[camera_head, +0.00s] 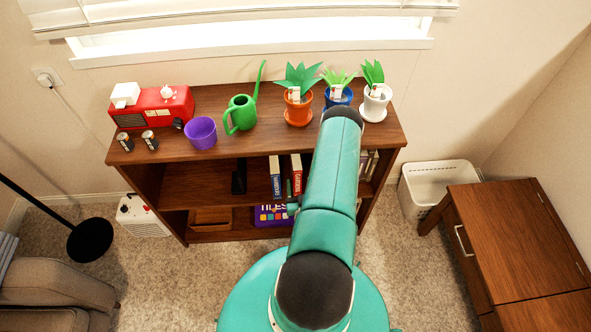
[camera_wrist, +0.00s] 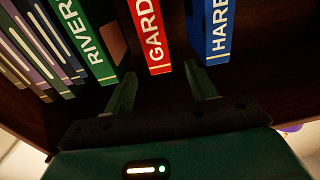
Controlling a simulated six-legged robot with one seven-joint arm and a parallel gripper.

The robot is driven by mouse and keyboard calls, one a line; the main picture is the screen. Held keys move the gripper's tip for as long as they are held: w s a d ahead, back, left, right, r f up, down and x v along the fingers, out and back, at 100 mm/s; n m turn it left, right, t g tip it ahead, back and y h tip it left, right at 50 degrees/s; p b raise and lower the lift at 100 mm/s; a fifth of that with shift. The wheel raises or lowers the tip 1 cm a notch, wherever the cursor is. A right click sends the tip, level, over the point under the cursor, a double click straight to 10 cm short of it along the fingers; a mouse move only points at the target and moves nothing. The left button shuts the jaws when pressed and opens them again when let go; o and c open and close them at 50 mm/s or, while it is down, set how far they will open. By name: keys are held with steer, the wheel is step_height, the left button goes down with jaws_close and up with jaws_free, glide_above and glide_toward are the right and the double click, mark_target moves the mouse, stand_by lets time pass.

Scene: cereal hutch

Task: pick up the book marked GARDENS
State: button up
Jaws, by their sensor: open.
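The red book marked GARD (camera_wrist: 152,35), the rest of its title cut off, stands in the middle of the wrist view. It also shows as a red spine (camera_head: 297,174) on the middle shelf in the head view, partly hidden by my arm. My gripper (camera_wrist: 160,70) is open and empty. Its two fingers point at the red book, one to each side of its near end. The fingertips appear just short of the spine; I cannot tell the exact gap. In the head view my gripper is mostly hidden by my arm.
A green book marked RIVER (camera_wrist: 85,40) stands left of the red book, and a blue book marked HARB (camera_wrist: 211,30) right of it, with gaps between. Several slim books (camera_wrist: 30,50) stand further left. The shelf unit's top (camera_head: 225,150) holds plants, a green watering can (camera_head: 241,113) and a purple pot (camera_head: 201,133).

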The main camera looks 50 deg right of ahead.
mark_target(296, 163)
steer(key=x, duration=1)
steer(key=shift+d+f, duration=0.15)
steer(key=shift+f, duration=0.1)
jaws_close()
